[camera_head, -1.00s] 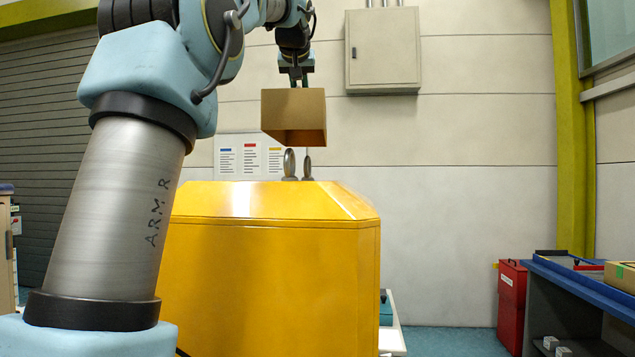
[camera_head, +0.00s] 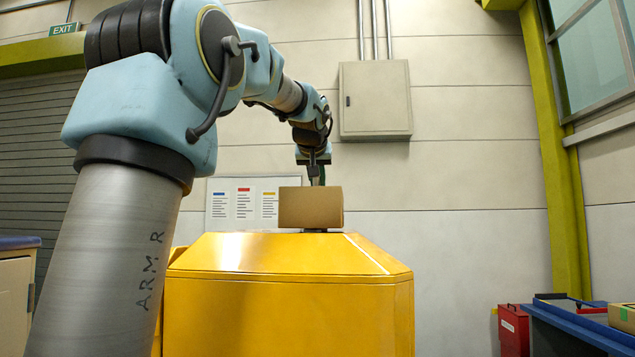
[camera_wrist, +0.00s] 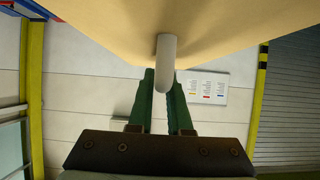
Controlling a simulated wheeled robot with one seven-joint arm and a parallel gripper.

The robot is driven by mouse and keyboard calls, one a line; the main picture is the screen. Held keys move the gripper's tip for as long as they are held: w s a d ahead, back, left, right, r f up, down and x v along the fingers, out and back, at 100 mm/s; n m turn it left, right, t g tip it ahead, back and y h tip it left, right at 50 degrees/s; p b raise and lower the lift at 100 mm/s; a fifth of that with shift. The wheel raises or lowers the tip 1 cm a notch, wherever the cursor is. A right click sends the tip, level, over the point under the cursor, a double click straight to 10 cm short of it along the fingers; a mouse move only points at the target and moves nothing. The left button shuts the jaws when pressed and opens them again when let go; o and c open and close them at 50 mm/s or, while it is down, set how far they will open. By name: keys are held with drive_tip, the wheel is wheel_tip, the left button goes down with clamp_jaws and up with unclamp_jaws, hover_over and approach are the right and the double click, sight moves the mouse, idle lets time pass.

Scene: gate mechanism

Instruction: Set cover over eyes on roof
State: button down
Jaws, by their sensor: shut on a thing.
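The cover (camera_head: 309,207) is a tan-brown box-like shell, just above the flat top of the yellow housing's roof (camera_head: 290,255). A small dark gap with a bit of something shows under its lower edge; I cannot tell if it touches the roof. The metal eyes are hidden behind or inside the cover. My gripper (camera_head: 314,177) is above the cover, shut on its handle. In the wrist view, my green fingers (camera_wrist: 165,100) are at the pale rounded handle (camera_wrist: 166,62) on the tan cover (camera_wrist: 110,25).
A grey wall cabinet (camera_head: 375,100) and a notice board (camera_head: 240,203) are on the back wall. A blue bench (camera_head: 575,327) and a red box (camera_head: 513,330) stand at the right. The air right of the cover is clear.

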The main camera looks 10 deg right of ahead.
drive_tip(key=shift+f, duration=0.25)
drive_tip(key=shift+f, duration=0.15)
drive_tip(key=c, duration=0.8)
unclamp_jaws()
drive_tip(key=shift+c, duration=0.2)
drive_tip(key=shift+s+r, duration=0.1)
drive_tip(key=shift+r, duration=0.1)
drive_tip(key=b+v, duration=0.5)
drive_tip(key=v, duration=0.7)
drive_tip(key=shift+f, duration=0.1)
